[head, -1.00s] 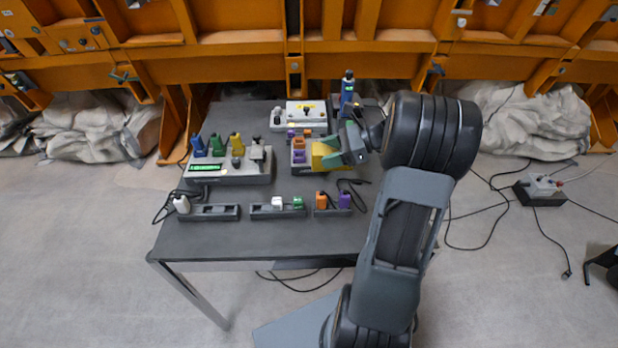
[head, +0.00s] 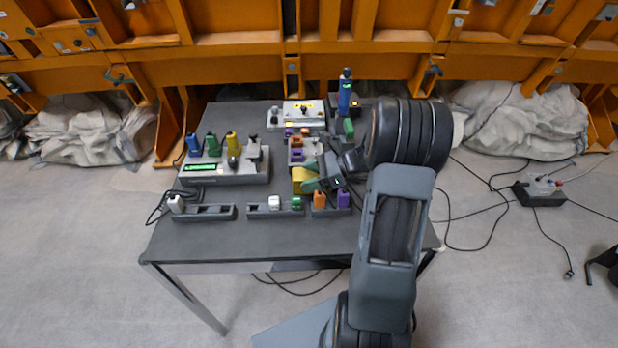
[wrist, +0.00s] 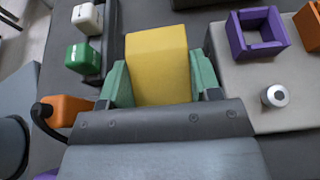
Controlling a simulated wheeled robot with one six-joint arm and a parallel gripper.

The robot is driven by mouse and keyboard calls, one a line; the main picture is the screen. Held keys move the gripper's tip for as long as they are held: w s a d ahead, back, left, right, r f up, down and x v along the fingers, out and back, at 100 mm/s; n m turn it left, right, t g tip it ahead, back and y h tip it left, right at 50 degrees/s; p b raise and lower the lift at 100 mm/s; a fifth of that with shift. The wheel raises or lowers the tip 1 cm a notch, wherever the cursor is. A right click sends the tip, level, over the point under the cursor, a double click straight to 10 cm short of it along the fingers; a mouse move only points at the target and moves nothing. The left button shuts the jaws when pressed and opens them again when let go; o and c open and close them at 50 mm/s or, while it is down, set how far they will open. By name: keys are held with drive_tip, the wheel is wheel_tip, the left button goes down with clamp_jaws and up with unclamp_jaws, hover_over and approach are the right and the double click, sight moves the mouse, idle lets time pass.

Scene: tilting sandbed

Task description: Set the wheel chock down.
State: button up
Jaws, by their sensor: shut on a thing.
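The wheel chock is a yellow block (wrist: 157,62), seen large in the wrist view between my gripper's green fingers. My gripper (wrist: 160,82) is shut on it, one finger along each side. In the head view the chock (head: 302,181) shows at the left of my gripper (head: 313,178), partly covered by the fingers. It is over the middle of the dark table (head: 270,238), just behind the front row of holders. Its underside is hidden, so I cannot tell whether it touches the table.
A grey block with purple (wrist: 258,33) and orange square sockets stands close on the chock's right in the wrist view. Low holders with white, green (head: 297,203), orange (head: 320,199) and purple pieces stand in front. A grey console (head: 225,168) is left. The table's front strip is clear.

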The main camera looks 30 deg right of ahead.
drive_tip(key=o, duration=0.8)
drive_tip(key=shift+f, duration=0.1)
